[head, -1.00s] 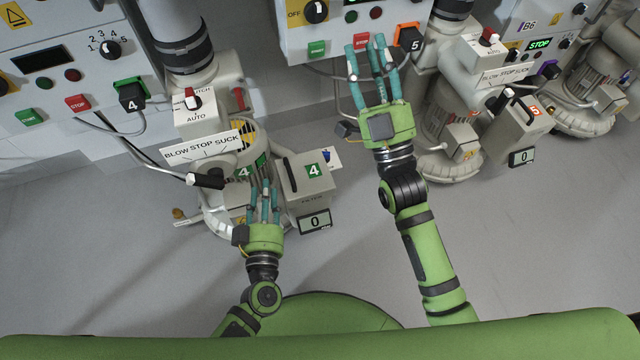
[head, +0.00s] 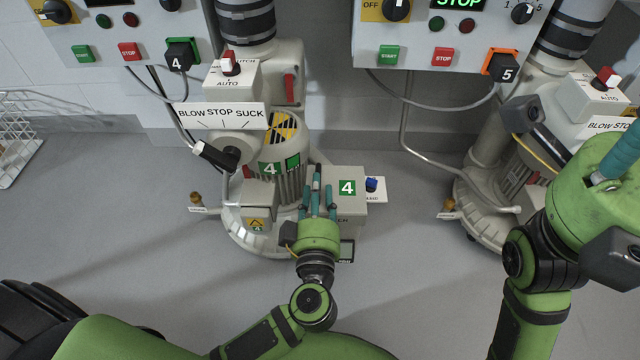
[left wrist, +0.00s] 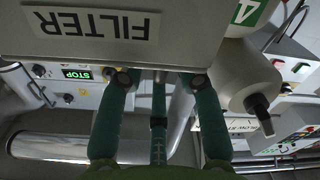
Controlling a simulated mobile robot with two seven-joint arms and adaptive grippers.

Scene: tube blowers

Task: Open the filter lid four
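The filter box four (head: 350,173) is a pale grey box with a green "4" label, right of the blower four motor (head: 280,175). A blue knob (head: 372,184) on a white tag sits at its right side. Its lid looks closed. My left gripper (head: 317,182) has its teal fingers spread and empty, at the left part of the box; contact cannot be told. In the left wrist view the box's upside-down FILTER label (left wrist: 92,22) is above the spread fingers of the gripper (left wrist: 158,78). My right gripper (head: 615,165) is at the right edge, mostly cut off.
Blower four's dark lever (head: 213,155) and BLOW STOP SUCK sign (head: 222,115) stand left of the box. A small display (head: 347,251) is partly hidden by my left wrist. Blower five (head: 490,175) stands at the right. Floor between the blowers is clear; a wire rack (head: 15,140) is far left.

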